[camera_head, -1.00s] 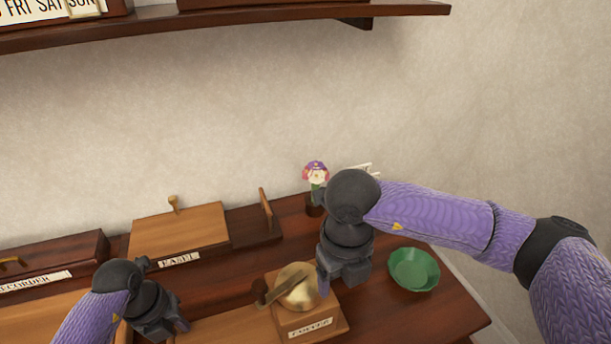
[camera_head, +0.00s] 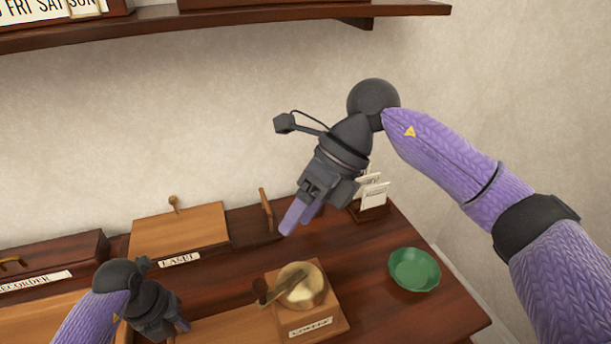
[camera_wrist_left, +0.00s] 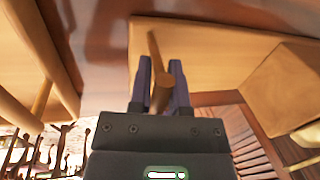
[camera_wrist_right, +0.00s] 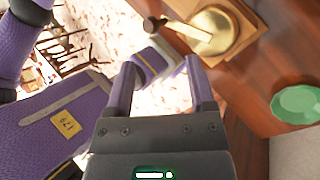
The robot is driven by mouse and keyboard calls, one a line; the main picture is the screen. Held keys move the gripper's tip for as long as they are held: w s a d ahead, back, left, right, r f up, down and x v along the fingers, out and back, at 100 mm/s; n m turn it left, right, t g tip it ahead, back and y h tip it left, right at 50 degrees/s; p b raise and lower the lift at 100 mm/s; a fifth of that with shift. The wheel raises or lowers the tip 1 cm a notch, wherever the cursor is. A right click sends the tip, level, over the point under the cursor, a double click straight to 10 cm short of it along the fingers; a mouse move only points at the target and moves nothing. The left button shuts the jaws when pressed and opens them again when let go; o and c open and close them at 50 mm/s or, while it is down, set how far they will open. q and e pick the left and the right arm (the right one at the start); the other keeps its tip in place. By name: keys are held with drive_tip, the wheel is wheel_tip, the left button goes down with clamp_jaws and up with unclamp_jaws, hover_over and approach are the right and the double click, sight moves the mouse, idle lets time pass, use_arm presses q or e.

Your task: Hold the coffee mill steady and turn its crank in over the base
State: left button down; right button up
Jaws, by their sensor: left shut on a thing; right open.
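The coffee mill (camera_head: 302,318) is a wooden box labelled COFFEE with a brass dome (camera_head: 310,294), on a flat wooden base (camera_head: 225,328) reaching left. Its crank (camera_head: 283,287) lies across the dome, with a dark knob (camera_head: 261,286) out to the left. Mill and crank also show at the top of the right wrist view (camera_wrist_right: 215,30). My left gripper (camera_head: 182,326) is low at the base's left end, shut on a wooden peg (camera_wrist_left: 160,90) there. My right gripper (camera_head: 295,222) is open and empty, above and behind the mill, apart from it.
A green bowl (camera_head: 414,270) stands right of the mill. Behind are a wooden box labelled EASEL (camera_head: 178,230) and a card holder (camera_head: 372,210). The RECORDER box (camera_head: 50,265) is at left. A shelf (camera_head: 220,18) runs overhead. Bare table lies around the bowl.

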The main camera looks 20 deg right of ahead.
drive_tip(key=w+d+r+m+t+y, duration=0.2)
drive_tip(key=w+d+m+t+y, duration=0.4)
drive_tip(key=m+t+y, duration=0.75)
drive_tip(key=d+f+m+t+h, duration=0.4)
drive_tip(key=d+f+m+h, duration=0.1)
drive_tip(key=d+m+h, duration=0.4)
drive_tip(key=d+f+m+t+h, duration=0.3)
drive_tip(key=d+m+h, duration=0.6)
drive_tip(key=m, duration=0.5)
drive_tip(key=shift+d+f+t+h, duration=0.35)
drive_tip(key=shift+d+f, duration=0.05)
drive_tip(key=shift+f, duration=0.5)
drive_tip(key=shift+s, duration=0.1)
drive_tip(key=c, duration=0.6)
drive_tip(key=s+a+n+g+y, duration=0.1)
drive_tip(key=s+a+y, duration=0.1)
drive_tip(key=s+a+f+n+g+y, duration=0.1)
drive_tip(key=s+a+y, duration=0.1)
drive_tip(key=s+a+f+n+g+y, duration=0.1)
drive_tip(key=s+a+y, duration=0.2)
drive_tip(key=shift+a+g, duration=0.1)
drive_tip(key=shift+g, duration=0.2)
clamp_jaws()
drive_tip(key=n+g+y, duration=0.1)
drive_tip(key=g+y, duration=0.5)
approach(265, 293)
drive_tip(key=x, duration=0.5)
drive_tip(key=f+x, duration=0.1)
drive_tip(key=x, duration=0.1)
drive_tip(key=shift+w, duration=0.4)
